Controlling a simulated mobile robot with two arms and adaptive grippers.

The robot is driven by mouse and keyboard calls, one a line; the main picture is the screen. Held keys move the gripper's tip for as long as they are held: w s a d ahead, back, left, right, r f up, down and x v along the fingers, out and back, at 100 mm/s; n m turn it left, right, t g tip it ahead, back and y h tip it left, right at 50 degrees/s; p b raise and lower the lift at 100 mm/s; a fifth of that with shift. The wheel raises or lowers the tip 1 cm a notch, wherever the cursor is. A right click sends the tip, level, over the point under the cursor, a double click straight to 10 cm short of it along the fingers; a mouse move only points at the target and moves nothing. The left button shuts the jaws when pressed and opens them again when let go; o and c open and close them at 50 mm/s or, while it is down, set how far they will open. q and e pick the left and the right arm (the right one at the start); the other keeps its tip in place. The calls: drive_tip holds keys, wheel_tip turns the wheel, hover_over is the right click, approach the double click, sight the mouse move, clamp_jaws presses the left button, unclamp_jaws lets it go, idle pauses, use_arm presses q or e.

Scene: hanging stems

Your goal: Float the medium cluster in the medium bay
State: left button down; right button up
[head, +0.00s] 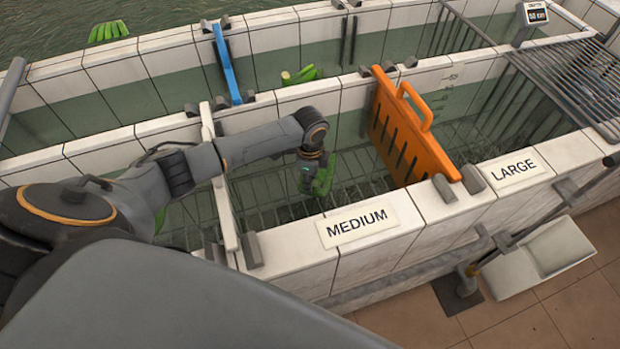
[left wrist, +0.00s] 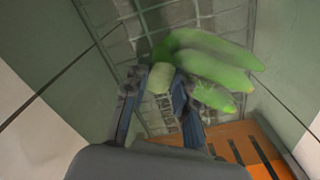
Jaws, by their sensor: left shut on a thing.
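A green banana cluster (head: 322,180) is inside the bay behind the white MEDIUM sign (head: 357,222). My left gripper (head: 313,165) reaches down into this medium bay (head: 352,155) and is shut on the cluster. In the left wrist view the cluster (left wrist: 208,66) hangs from its pale stem between the fingers (left wrist: 160,90), with several green fruits spread to the right. A wire rack shows below it; I cannot tell whether the fruit touches it. My right gripper is not in view.
An orange slotted divider (head: 408,128) stands right of the cluster, and a white divider (head: 220,185) stands left. A blue divider (head: 226,64) and more green fruit (head: 298,75) are in the trough behind. The LARGE sign (head: 513,170) marks the bay at right.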

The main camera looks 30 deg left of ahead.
use_arm(q)
drive_tip(key=shift+f, duration=0.4)
drive_tip(key=c, duration=1)
unclamp_jaws()
drive_tip(key=shift+s+f, duration=0.1)
wheel_tip(320, 180, up, 30)
drive_tip(key=p, duration=1.3)
drive_tip(key=shift+f+p, duration=0.15)
drive_tip(key=shift+p, duration=0.15)
